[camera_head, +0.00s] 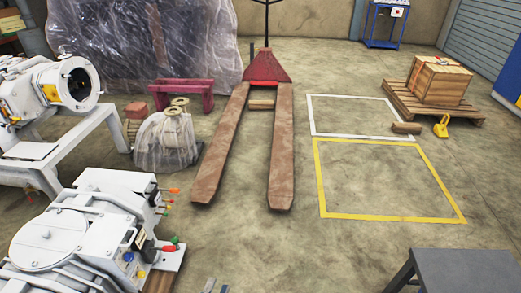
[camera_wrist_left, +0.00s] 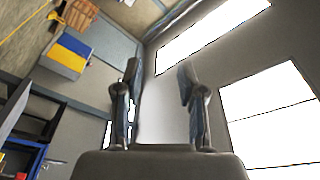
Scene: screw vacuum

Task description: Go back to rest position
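My left gripper shows only as two small fingertips (camera_head: 216,287) at the bottom edge of the head view, left of centre. In the left wrist view its two fingers (camera_wrist_left: 159,70) stand apart with nothing between them, so it is open and empty. They point up towards bright windows (camera_wrist_left: 215,35) and a grey wall. The rest of the left arm is out of the head view. My right gripper is in neither view.
White machines (camera_head: 80,235) stand at the left, close to my left gripper. A grey table (camera_head: 465,270) is at the bottom right. A red pallet jack (camera_head: 267,68), a wooden crate (camera_head: 438,82) on a pallet, and floor markings (camera_head: 390,217) lie farther off.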

